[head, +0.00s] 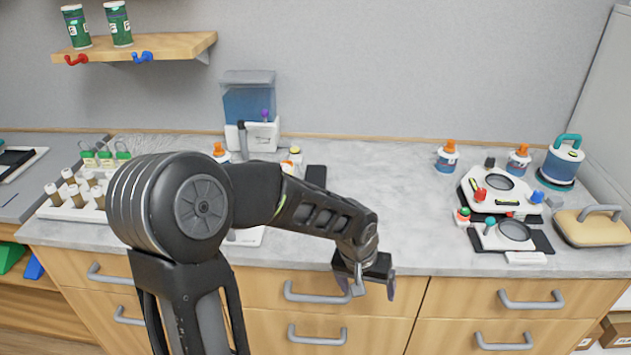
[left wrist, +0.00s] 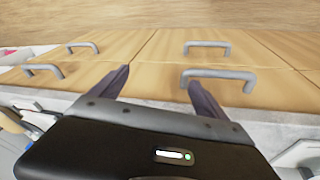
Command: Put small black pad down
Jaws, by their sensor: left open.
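My left gripper (head: 374,290) is open and empty, in front of the counter's front edge and over the drawer fronts. In the left wrist view its two fingers (left wrist: 159,76) stand apart with only drawer fronts behind them. A small dark pad-like piece (head: 316,176) lies on the counter behind my left arm, partly hidden by it. I cannot tell for certain that it is the small black pad. Dark flat pads (head: 541,241) also lie under the white devices at the right. My right gripper is not in view.
The grey counter (head: 400,200) is clear in the middle. White devices (head: 470,190) and a tan block with a handle (head: 590,228) stand at the right. A vial rack (head: 60,212) and a blue-tank dispenser (head: 250,105) stand left. Drawer handles (head: 318,292) stick out below.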

